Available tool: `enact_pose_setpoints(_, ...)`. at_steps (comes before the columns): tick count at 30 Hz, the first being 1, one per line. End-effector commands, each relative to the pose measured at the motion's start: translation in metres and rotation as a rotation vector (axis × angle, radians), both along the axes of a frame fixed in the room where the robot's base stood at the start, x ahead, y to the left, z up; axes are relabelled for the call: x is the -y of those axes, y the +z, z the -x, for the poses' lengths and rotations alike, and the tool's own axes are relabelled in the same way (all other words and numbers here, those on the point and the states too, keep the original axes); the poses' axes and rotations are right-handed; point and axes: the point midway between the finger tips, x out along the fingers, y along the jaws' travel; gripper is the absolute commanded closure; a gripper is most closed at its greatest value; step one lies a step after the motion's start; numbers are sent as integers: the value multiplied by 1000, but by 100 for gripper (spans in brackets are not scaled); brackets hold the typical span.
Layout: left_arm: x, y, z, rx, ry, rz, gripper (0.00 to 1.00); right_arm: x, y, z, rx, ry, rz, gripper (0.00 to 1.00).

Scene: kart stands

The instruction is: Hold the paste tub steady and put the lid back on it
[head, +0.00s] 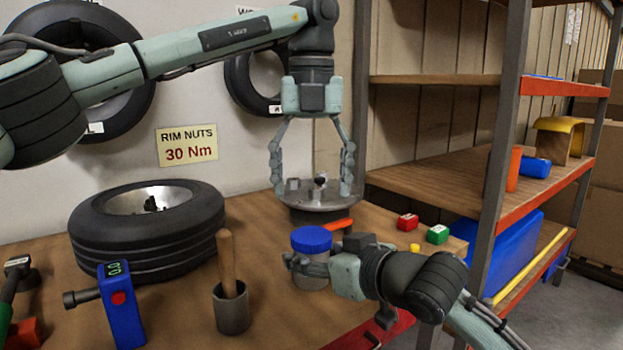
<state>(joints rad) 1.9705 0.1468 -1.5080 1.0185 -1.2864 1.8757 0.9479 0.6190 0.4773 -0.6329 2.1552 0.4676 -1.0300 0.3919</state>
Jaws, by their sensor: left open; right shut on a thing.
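The paste tub (311,282) stands upright near the front edge of the bench, a small pale grey cylinder. The blue lid (312,238) sits on top of it and looks level; I cannot tell whether it is fully seated. My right gripper (312,266) comes in from the right and is shut on the tub's side below the lid. My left gripper (312,190) points down above and behind the tub, open with its fingers wide apart. It is clear of the lid and holds nothing.
A round metal stand (320,204) is behind the tub, with an orange-handled tool (337,225) close by. A cup with a wooden handle (232,310), a blue gauge (121,303) and a tyre (147,230) are left.

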Motion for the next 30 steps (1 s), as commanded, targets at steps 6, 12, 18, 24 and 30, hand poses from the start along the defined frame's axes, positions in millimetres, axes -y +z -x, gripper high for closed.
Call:
enact_pose_setpoints(6, 0, 2, 0, 0, 198, 1, 27, 0, 0, 0, -1, 0, 1, 100)
enact_pose_setpoints(12, 0, 2, 0, 0, 219, 1, 27, 0, 0, 0, -1, 0, 1, 100)
enact_pose_setpoints(18, 0, 1, 0, 0, 217, 0, 27, 0, 0, 0, 0, 0, 0, 100)
enact_pose_setpoints(24, -1, -20, 0, -1, 217, -1, 27, 0, 0, 0, 0, 0, 0, 100)
enact_pose_setpoints(30, -1, -52, 0, -2, 217, 0, 27, 0, 0, 0, 0, 0, 0, 100)
